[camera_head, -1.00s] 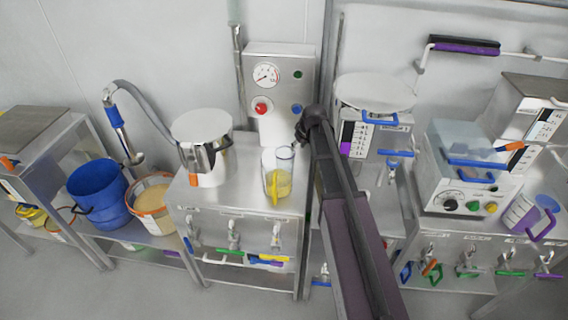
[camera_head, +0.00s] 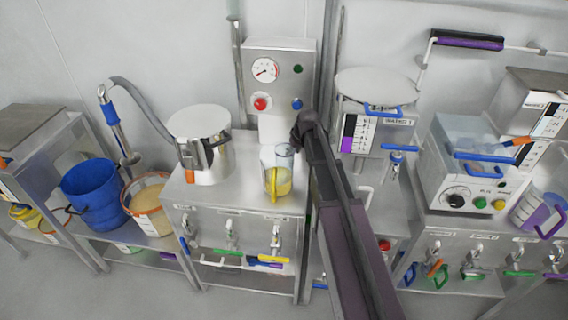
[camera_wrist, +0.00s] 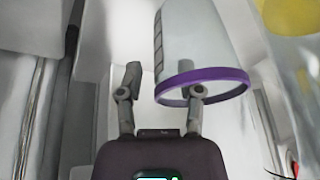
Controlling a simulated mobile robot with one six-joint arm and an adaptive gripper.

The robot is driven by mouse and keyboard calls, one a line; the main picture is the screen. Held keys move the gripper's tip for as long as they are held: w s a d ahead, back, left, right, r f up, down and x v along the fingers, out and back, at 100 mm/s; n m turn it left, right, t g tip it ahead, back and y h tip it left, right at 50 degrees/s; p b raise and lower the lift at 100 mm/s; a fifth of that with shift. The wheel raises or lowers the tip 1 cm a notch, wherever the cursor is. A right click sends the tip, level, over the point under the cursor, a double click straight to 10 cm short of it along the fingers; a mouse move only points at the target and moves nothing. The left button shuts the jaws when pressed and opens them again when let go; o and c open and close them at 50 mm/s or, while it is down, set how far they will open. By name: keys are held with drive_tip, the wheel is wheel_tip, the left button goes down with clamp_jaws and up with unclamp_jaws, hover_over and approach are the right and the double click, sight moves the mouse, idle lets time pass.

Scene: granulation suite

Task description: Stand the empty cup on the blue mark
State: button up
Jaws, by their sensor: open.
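In the wrist view, an empty-looking pale cup (camera_wrist: 195,50) with a purple rim (camera_wrist: 225,78) and dark tick marks lies just beyond my gripper (camera_wrist: 164,83). My gripper is open; its right finger overlaps the rim, and its left finger is apart from the cup on the left. I cannot tell whether the right finger is inside or outside the rim. In the head view, my gripper is mostly hidden behind my dark arm, beside a clear jug (camera_head: 278,181) with yellow contents on the steel bench. I cannot make out a blue mark.
The yellow contents (camera_wrist: 292,14) and clear wall of the jug are close on the right in the wrist view. A steel pot (camera_head: 203,135) stands left on the bench, and a gauge panel (camera_head: 280,75) behind. Bare bench top (camera_head: 228,187) shows between pot and jug.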

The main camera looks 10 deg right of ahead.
idle(0.6)
clamp_jaws()
